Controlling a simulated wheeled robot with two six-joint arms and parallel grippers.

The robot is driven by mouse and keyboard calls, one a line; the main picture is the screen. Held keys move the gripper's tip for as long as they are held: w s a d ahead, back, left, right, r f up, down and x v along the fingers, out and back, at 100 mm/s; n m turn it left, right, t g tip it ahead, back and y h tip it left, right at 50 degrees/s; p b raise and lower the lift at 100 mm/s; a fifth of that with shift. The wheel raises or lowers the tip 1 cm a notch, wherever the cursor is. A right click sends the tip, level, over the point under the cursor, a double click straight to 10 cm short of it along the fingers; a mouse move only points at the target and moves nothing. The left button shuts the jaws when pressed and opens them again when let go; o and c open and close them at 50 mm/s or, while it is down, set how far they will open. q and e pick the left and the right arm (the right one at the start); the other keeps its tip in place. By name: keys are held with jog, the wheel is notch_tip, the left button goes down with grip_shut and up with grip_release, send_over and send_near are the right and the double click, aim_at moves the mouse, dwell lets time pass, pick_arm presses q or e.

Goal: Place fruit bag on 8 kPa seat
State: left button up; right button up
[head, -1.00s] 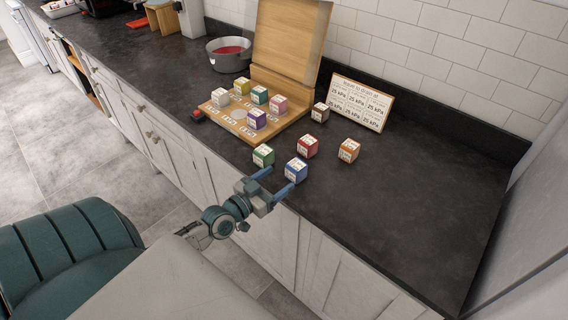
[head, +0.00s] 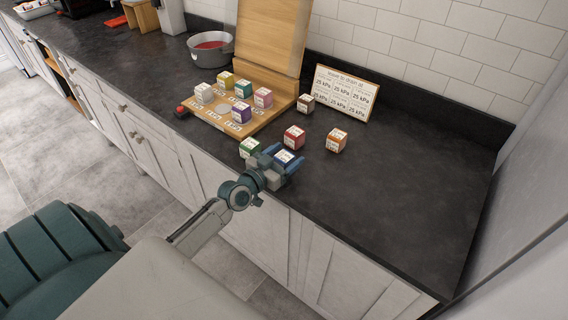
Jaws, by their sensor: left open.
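My left gripper (head: 281,164) is open at the counter's front edge, with its fingers about the blue labelled box (head: 286,157); I cannot tell whether they touch it. The green box (head: 249,147) is just left of the gripper, partly hidden by it. The red box (head: 294,137), orange box (head: 336,140) and brown box (head: 305,103) stand on the counter. The wooden seat board (head: 208,114) holds several boxes: white, yellow, teal, pink and purple. Its seat labels are too small to read, so the 8 kPa seat cannot be told. I cannot tell which item is the fruit bag. My right gripper is not in view.
A framed sign (head: 345,92) with several "25 kPa" entries leans at the back wall. The board's wooden lid (head: 270,35) stands upright. A grey pot (head: 211,50) with red contents is behind left. The counter's right side (head: 420,190) is clear.

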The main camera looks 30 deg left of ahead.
pick_arm(q)
jog(key=shift+w+d, duration=0.1)
jog(key=shift+w, duration=0.75)
jog(key=shift+s, duration=0.1)
jog(key=shift+c, duration=0.4)
jog(key=c, duration=1.1)
